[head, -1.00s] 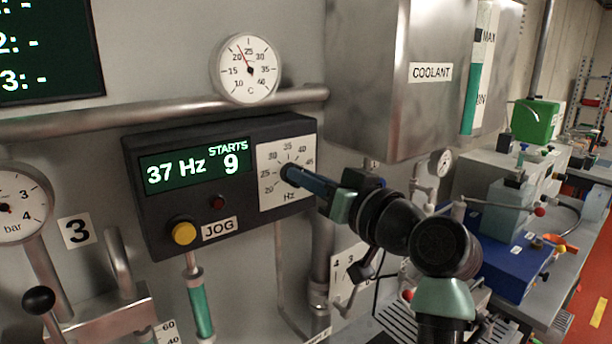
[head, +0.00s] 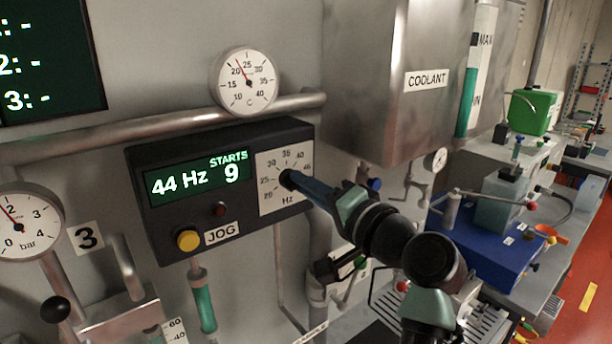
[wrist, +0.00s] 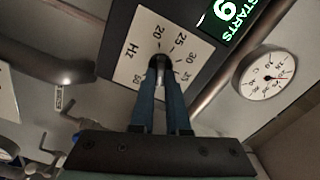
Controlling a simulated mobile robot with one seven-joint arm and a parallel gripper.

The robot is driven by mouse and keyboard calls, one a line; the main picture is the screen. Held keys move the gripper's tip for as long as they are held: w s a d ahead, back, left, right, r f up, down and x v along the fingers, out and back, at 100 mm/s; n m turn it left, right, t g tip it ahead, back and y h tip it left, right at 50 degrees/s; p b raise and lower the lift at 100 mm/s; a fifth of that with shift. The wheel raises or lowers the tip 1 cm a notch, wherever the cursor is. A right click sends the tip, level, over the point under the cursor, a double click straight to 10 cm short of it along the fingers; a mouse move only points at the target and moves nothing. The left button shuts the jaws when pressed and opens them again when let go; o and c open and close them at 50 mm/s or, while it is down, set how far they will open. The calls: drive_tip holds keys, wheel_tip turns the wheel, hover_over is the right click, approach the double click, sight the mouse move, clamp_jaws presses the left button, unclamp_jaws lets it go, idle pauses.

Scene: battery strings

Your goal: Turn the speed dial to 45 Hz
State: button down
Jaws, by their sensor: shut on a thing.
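The speed dial (head: 289,178) is a dark knob on a white scale plate (head: 269,206) marked in Hz, at the right end of a black control box. The box's green display (head: 193,177) reads 44 Hz and STARTS 9. My gripper (head: 296,181) reaches in from the lower right and is shut on the dial. In the wrist view the two blue fingers (wrist: 160,75) close around the knob, which they mostly hide. The scale numbers show around it, and the pointer cannot be made out.
A pipe and a temperature gauge (head: 244,82) are above. The steel coolant tank (head: 385,60) juts out at the upper right.

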drive_tip(key=shift+f+m+p, duration=0.1)
drive_tip(key=shift+m+p, duration=0.45)
drive_tip(key=shift+m, duration=0.45)
drive_tip(key=c, duration=0.9)
unclamp_jaws()
drive_tip(key=b+v, duration=0.5)
drive_tip(key=v, duration=0.8)
